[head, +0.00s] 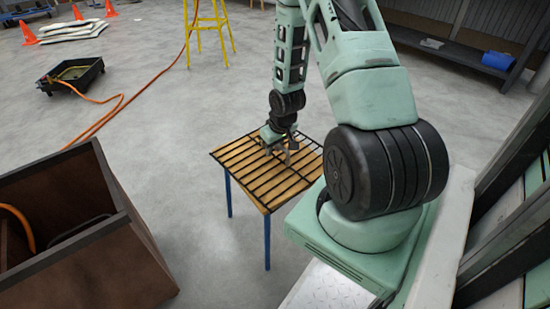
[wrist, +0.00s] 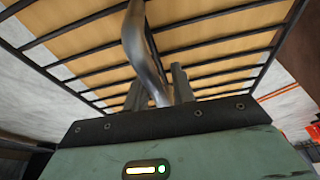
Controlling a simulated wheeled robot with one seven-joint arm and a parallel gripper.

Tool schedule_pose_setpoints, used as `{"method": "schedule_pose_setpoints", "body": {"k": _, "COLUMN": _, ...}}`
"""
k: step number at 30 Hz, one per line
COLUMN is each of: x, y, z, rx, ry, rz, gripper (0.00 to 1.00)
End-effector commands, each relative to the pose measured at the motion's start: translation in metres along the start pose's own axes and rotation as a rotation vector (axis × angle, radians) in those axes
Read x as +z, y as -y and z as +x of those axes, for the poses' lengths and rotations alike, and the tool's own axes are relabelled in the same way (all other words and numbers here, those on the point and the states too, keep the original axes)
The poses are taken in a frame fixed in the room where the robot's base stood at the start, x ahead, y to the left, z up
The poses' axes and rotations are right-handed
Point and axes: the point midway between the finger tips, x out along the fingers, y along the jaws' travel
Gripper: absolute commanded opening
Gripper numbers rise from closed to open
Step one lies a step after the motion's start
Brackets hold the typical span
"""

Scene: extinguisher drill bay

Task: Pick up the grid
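The grid (head: 245,166) is a dark rack of thin bars lying flat over the tan top of a small table with blue legs. It also fills much of the wrist view (wrist: 228,70), with tan showing between its bars. My gripper (head: 280,153) points down over the grid's upper right part, with its grey fingers close to the bars. In the wrist view, a curved grey metal piece and shorter grey finger parts (wrist: 158,92) overlap the grid. I cannot tell whether they touch or grip a bar.
A brown open-topped box (head: 85,240) stands at the lower left. An orange hose (head: 112,112) runs across the floor to a black tray (head: 72,75). A yellow stand (head: 207,25) is behind the table. Grey floor lies open left of the table.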

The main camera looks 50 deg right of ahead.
Motion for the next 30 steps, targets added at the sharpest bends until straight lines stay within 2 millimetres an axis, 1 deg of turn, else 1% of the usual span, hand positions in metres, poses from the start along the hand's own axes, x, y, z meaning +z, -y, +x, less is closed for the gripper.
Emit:
{"method": "schedule_pose_setpoints", "body": {"k": 1, "x": 0.0001, "y": 0.0000, "z": -0.0001, "rx": 0.000, "ry": 0.000, "rz": 0.000, "gripper": 0.10}}
{"method": "schedule_pose_setpoints", "body": {"k": 2, "x": 0.0002, "y": 0.0000, "z": -0.0002, "rx": 0.000, "ry": 0.000, "rz": 0.000, "gripper": 0.02}}
{"method": "schedule_pose_setpoints", "body": {"k": 3, "x": 0.0002, "y": 0.0000, "z": -0.0002, "rx": 0.000, "ry": 0.000, "rz": 0.000, "gripper": 0.00}}
{"method": "schedule_pose_setpoints", "body": {"k": 30, "x": 0.0005, "y": -0.0004, "z": -0.0003, "rx": 0.000, "ry": 0.001, "rz": 0.003, "gripper": 0.00}}
